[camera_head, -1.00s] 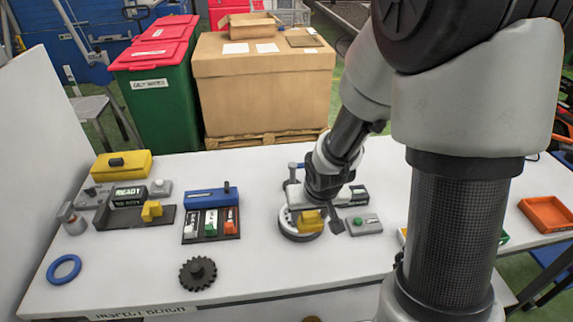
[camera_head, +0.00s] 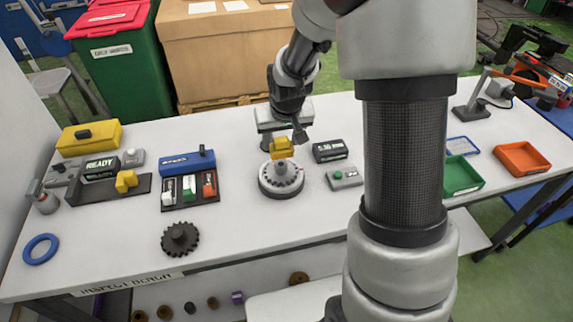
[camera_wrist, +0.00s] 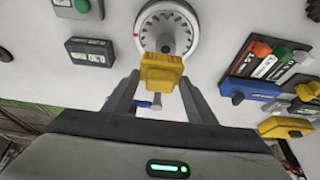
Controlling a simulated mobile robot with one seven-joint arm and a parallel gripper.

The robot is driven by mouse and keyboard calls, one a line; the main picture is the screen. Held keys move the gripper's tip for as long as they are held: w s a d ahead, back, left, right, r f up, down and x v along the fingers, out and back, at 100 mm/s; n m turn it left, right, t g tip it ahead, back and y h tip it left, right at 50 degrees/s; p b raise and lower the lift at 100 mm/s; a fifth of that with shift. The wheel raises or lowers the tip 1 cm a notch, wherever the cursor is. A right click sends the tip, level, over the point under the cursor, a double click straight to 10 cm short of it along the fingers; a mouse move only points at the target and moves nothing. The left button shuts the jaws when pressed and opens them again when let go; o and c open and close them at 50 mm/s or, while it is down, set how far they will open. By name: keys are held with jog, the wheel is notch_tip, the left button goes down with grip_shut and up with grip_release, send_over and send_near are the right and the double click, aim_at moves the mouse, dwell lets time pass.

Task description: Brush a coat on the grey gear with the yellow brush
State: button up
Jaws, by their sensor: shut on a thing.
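My gripper (camera_head: 289,141) is shut on a yellow block-shaped piece (camera_head: 281,148), which looks like the yellow brush. It also shows between the fingers in the wrist view (camera_wrist: 161,73). The piece is held above the back part of a round turntable (camera_head: 282,192). On the turntable lies a grey round part with dark notches (camera_head: 281,175), seen face-on in the wrist view (camera_wrist: 166,32); it may be the grey gear. A separate dark toothed gear (camera_head: 180,238) lies at the front of the bench.
A display (camera_head: 330,150) and a green-button box (camera_head: 345,178) stand right of the turntable. A blue-topped rack (camera_head: 188,163) stands left. A blue ring (camera_head: 40,249), green tray (camera_head: 462,175) and orange tray (camera_head: 522,158) lie further out. The bench front is mostly clear.

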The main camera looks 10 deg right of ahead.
aim_at(277, 147)
jog(key=w, duration=0.2)
jog(key=w+r, duration=0.1)
jog(key=w, duration=0.1)
jog(key=shift+w+a+r, duration=0.1)
jog(key=shift+w+a, duration=0.05)
jog(key=shift+w, duration=0.05)
jog(key=shift+b, duration=0.5)
jog(key=shift+f+b, duration=2.2)
jog(key=shift+f, duration=0.75)
jog(key=shift+f+b, duration=0.5)
jog(key=shift+f, duration=0.05)
jog(key=shift+s, duration=0.5)
jog(key=shift+w, duration=0.1)
jog(key=shift+w, duration=0.3)
jog(key=shift+s+b, duration=0.25)
jog(key=shift+b, duration=0.1)
